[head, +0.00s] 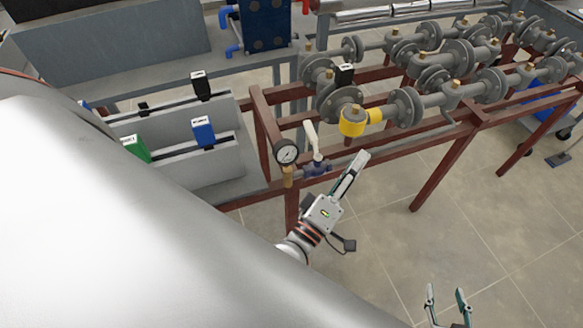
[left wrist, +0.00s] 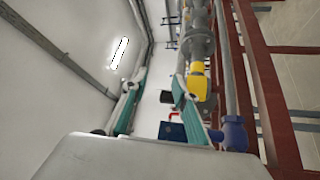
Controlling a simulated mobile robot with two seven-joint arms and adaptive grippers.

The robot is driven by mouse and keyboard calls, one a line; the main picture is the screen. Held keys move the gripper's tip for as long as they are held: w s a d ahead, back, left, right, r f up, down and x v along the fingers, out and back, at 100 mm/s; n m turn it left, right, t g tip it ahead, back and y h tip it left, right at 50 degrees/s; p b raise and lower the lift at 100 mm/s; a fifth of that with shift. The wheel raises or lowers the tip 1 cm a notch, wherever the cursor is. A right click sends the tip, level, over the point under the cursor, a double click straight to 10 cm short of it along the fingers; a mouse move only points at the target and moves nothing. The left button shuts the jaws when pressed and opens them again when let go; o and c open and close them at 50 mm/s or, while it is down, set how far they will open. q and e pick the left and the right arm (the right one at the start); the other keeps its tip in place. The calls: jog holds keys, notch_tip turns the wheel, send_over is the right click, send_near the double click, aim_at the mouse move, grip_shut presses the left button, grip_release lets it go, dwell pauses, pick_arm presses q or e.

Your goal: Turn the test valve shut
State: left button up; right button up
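A blue valve (head: 317,168) with an upright cream lever (head: 311,138) sits on the red-brown frame, just right of a round pressure gauge (head: 287,154). I take it as the test valve. My left gripper (head: 357,160) is just right of it, fingers pointing up and right, apart from the lever. In the left wrist view the valve's blue body (left wrist: 235,133) shows beside the right finger; I cannot make out the lever there. The left gripper's teal fingers (left wrist: 158,95) are spread with nothing between them. My right gripper (head: 447,300) is open and empty at the bottom edge.
A yellow fitting (head: 352,121) and grey flanged pipes (head: 405,107) stand above and right of the valve. Red-brown frame rails (head: 436,180) run below the pipes. Grey panels with coloured tags (head: 185,158) stand left. The floor (head: 490,225) in front of the frame is clear.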

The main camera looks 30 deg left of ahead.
pick_arm(q)
jog(key=s+d+f+m+g+h+b, duration=0.1)
jog(key=s+f+m+g+h, duration=0.15)
jog(key=f+m, duration=0.35)
jog(key=s+d+f+m+g+h, duration=0.2)
jog(key=s+f+m+h, duration=0.1)
jog(key=m, duration=0.5)
jog(key=s+a+f+m+g+y, duration=0.2)
jog(key=s+a+f, duration=0.1)
jog(key=a+f, duration=0.3)
jog(key=s+a+f+m+g+y+b, duration=0.1)
jog(key=s+a+f+m+g+y, duration=0.1)
jog(key=a+f, duration=0.4)
jog(key=shift+s+f+g+y, duration=0.55)
jog(key=shift+s+f, duration=0.65)
jog(key=shift+f, duration=0.9)
jog(key=shift+c, duration=0.3)
